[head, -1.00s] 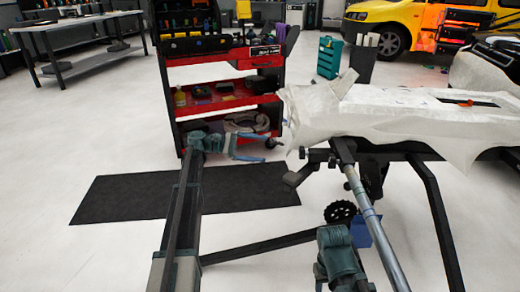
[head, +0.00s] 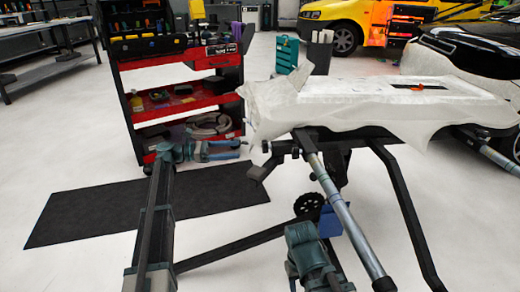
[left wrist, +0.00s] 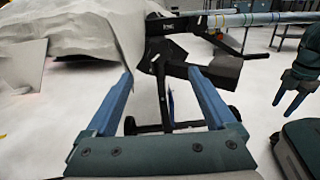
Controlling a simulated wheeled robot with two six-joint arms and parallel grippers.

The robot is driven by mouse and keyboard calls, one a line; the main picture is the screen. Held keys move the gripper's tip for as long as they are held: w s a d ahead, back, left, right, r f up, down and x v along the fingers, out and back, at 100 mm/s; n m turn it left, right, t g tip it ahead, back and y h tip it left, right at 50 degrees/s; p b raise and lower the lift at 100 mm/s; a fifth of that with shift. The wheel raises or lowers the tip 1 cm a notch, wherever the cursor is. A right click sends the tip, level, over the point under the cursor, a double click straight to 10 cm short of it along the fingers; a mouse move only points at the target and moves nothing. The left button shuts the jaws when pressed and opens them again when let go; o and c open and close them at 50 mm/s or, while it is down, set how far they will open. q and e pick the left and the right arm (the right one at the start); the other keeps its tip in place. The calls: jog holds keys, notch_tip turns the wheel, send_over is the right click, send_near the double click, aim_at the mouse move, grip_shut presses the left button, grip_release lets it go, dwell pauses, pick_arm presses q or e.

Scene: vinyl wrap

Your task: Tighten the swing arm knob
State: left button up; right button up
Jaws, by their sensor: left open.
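A round black toothed part (head: 307,205), which looks like a knob, sits low beside the stand under the white-wrapped panel (head: 365,95). I cannot tell for sure that it is the swing arm knob. My left gripper (head: 243,150) is left of the stand, below the panel's left end, open and empty. In the left wrist view its blue fingers (left wrist: 160,98) stand wide apart, with a black bracket of the stand (left wrist: 215,65) beyond them, apart from them. My right gripper (left wrist: 284,100) shows at the right of the left wrist view; its jaw state is unclear.
A red tool cart (head: 180,95) stands behind my left gripper. A black mat (head: 130,205) lies on the floor at left. The stand's grey tube (head: 345,215) and black legs (head: 405,205) slant down at right. A covered car (head: 465,70) stands farther right.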

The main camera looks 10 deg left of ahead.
pick_arm(q)
jog(key=x, duration=1)
jog(key=shift+d, duration=0.15)
jog(key=c, duration=1.3)
jog(key=m, duration=0.5)
jog(key=shift+m+p, duration=0.3)
jog(key=shift+p, duration=0.05)
jog(key=shift+c, duration=0.2)
jog(key=o, duration=1.3)
jog(key=shift+w, duration=0.1)
jog(key=shift+o, duration=0.2)
jog(key=v, duration=1.3)
jog(key=shift+a+r, duration=0.2)
jog(key=shift+a, duration=0.2)
